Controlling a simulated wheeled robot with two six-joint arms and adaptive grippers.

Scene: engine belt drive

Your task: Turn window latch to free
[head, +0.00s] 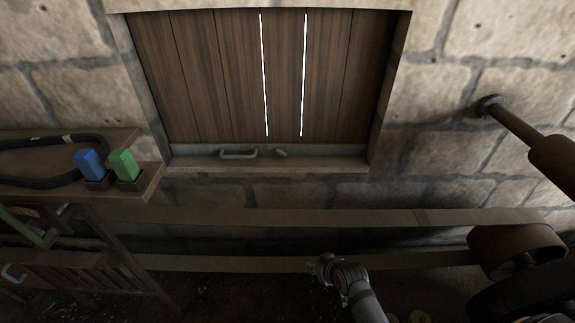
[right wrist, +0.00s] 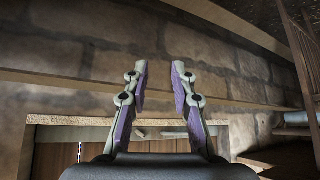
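The wooden window shutter (head: 215,75) is set in the stone wall, with two bright vertical slits of light. On the pale strip at its foot sit a grey bar handle (head: 238,154) and, right of it, a small pale knob-like piece (head: 280,152); which of them is the latch I cannot tell for sure. My right gripper (head: 325,268) is below the window and apart from both. In the right wrist view the right gripper (right wrist: 160,68) is open and empty, with small fittings on the window (right wrist: 172,135) partly visible between its fingers. My left gripper is out of view.
A wooden shelf (head: 148,180) at left holds a blue block (head: 90,164), a green block (head: 123,165) and a dark belt (head: 35,178). A long flat belt (head: 350,218) runs below the sill to a drum (head: 515,248) at right. A shaft (head: 515,125) sticks out from the wall.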

